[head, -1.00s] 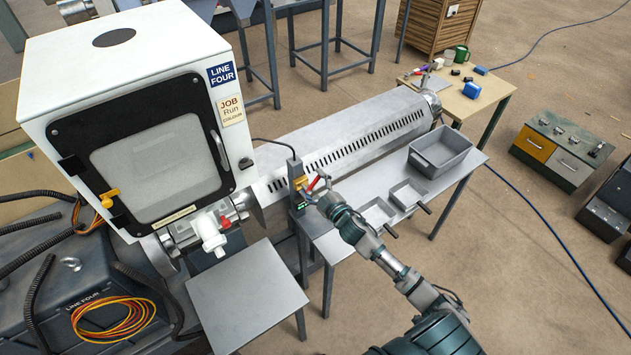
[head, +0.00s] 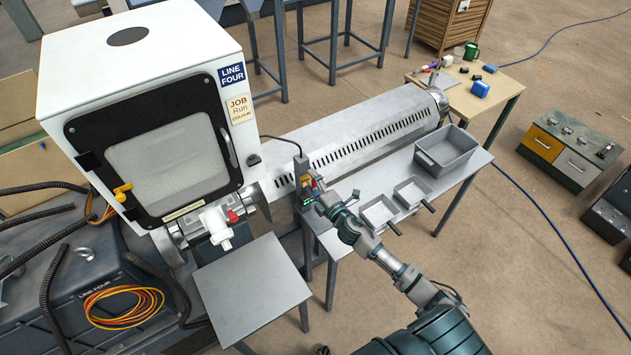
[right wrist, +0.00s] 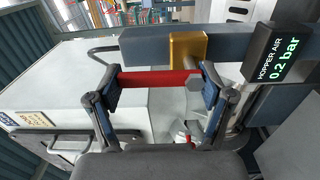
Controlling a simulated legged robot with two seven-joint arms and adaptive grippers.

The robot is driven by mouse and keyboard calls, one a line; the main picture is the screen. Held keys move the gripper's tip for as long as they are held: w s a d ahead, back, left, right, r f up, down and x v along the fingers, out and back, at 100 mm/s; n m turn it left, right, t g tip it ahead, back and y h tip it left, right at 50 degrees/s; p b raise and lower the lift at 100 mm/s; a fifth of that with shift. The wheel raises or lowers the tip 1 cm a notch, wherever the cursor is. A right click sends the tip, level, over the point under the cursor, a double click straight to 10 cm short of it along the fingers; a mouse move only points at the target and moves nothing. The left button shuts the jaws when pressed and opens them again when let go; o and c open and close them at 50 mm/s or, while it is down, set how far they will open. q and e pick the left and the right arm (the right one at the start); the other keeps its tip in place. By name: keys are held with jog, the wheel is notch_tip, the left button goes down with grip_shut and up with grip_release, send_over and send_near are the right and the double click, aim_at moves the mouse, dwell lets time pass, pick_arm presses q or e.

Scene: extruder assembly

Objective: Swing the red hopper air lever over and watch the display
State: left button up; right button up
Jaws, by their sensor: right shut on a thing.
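The red hopper air lever (right wrist: 158,81) lies across the picture in the right wrist view, beside a brass-coloured valve body (right wrist: 187,48). My right gripper (right wrist: 161,86) has a finger at each end of the lever's visible length and is shut on it. The hopper air display (right wrist: 283,62) reads 0.2 bar in green. In the head view my right gripper (head: 319,193) is at the dark valve post (head: 301,172) and mostly hides the lever. The display there (head: 308,201) is a small green glow, too small to read. My left gripper is not in view.
The white hopper cabinet (head: 200,45) stands at left, with the slotted grey barrel (head: 365,125) behind the post. A grey bin (head: 447,150) and two shallow trays (head: 379,212) sit on the bench to the right. A bare metal table (head: 250,285) is in front.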

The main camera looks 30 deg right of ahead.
jog(key=shift+a+n, duration=0.2)
jog(key=shift+n, duration=0.1)
jog(key=o, duration=1.5)
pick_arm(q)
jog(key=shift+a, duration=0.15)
pick_arm(e)
jog(key=shift+o, duration=0.5)
jog(key=shift+w+a+f, duration=0.1)
jog(key=shift+w+a, duration=0.05)
jog(key=shift+s, duration=0.25)
jog(key=s, duration=1.1)
jog(key=shift+s+d, duration=0.25)
jog(key=shift+d, duration=0.15)
jog(key=shift+d, duration=0.1)
